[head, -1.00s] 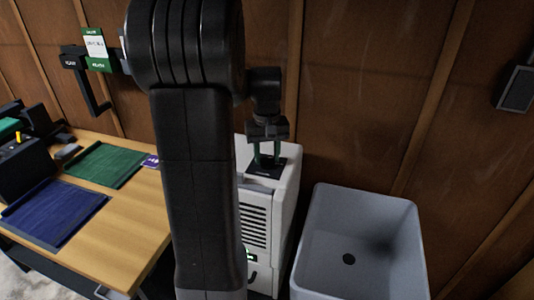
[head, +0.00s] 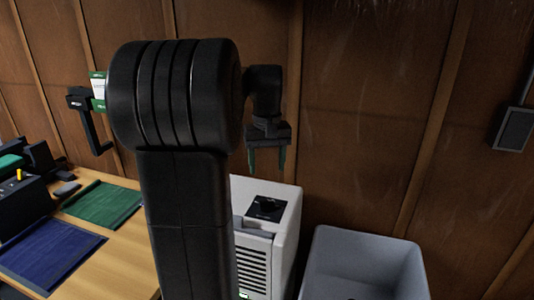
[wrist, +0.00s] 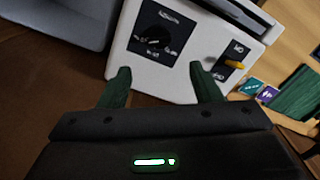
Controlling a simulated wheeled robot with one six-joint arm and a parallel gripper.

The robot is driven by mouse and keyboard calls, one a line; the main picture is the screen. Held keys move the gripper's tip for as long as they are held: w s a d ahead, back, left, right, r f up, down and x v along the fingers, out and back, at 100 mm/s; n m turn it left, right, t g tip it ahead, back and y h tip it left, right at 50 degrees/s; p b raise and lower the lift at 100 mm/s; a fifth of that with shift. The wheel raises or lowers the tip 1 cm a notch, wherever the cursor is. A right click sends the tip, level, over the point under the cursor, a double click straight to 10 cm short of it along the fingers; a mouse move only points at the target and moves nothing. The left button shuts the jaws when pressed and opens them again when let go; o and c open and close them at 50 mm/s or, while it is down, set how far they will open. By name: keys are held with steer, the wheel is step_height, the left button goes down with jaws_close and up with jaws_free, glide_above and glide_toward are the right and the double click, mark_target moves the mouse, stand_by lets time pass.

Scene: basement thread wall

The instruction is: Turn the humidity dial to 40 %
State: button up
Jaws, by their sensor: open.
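The humidity dial (head: 267,207) is a dark knob on a black square panel on top of the white dehumidifier (head: 285,225). In the wrist view the dial (wrist: 155,41) shows with small white markings around it, too small to read, so I cannot tell its setting. My gripper (head: 267,162) hangs above the panel with its two green fingers pointing down, apart and empty. In the wrist view my gripper (wrist: 160,76) has its fingertips spread just below the dial panel in the picture, not touching the dial.
A yellow-handled switch (wrist: 235,65) sits on a small black plate beside the dial panel. A grey basin (head: 365,260) stands right of the dehumidifier. A wooden table (head: 125,235) with green and blue mats is at left. A plank wall stands behind.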

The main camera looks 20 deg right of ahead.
mark_target(267, 201)
steer(key=shift+r, duration=1.45)
steer(key=shift+f, duration=0.15)
step_height(267, 201, down, 14)
steer(key=shift+r+n+b, duration=0.2)
steer(key=shift+n+b, duration=0.2)
steer(key=shift+n, duration=0.1)
steer(key=shift+m, duration=0.3)
